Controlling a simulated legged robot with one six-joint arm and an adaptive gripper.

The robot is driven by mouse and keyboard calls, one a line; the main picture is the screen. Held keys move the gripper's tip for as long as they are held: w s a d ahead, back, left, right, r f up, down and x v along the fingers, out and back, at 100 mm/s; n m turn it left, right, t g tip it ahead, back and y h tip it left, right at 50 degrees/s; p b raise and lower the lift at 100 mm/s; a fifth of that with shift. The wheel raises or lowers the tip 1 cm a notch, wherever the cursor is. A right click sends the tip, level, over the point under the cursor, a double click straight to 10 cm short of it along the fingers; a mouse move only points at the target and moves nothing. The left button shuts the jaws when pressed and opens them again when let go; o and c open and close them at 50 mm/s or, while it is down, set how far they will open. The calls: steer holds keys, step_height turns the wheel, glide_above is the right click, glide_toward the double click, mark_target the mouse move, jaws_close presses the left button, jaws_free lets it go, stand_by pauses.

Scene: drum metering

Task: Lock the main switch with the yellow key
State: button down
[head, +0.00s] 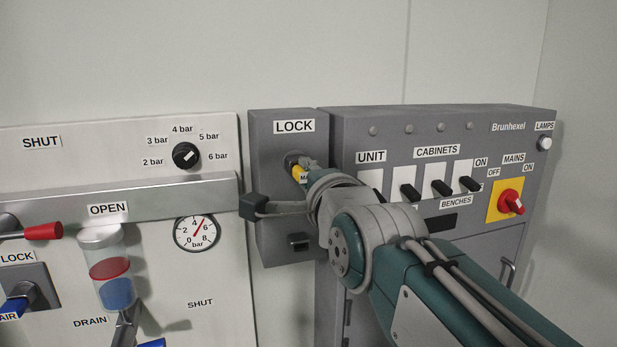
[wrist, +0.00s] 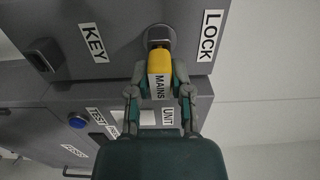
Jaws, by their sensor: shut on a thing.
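The yellow key (wrist: 159,63) has a white MAINS tag. In the wrist view its front end is at the round lock (wrist: 158,34) beside the LOCK label; how deep it sits is hidden. My gripper (wrist: 160,78) is shut on the yellow key. In the head view a bit of the yellow key (head: 299,173) shows at the lock on the grey lock box (head: 285,230), with my wrist in front. The red main switch (head: 511,202) sits on a yellow plate (head: 494,214) at the right, between the OFF and ON labels; its exact position is hard to tell.
A grey slot marked KEY (wrist: 42,56) is on the same box. Black bench switches (head: 440,188) line the grey cabinet behind my arm. At the left are a pressure knob (head: 186,155), a gauge (head: 197,233) and a red-handled lever (head: 43,232).

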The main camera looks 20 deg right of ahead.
steer(key=shift+w, duration=0.45)
steer(key=shift+c, duration=2.3)
jaws_free()
steer(key=s, duration=1.2)
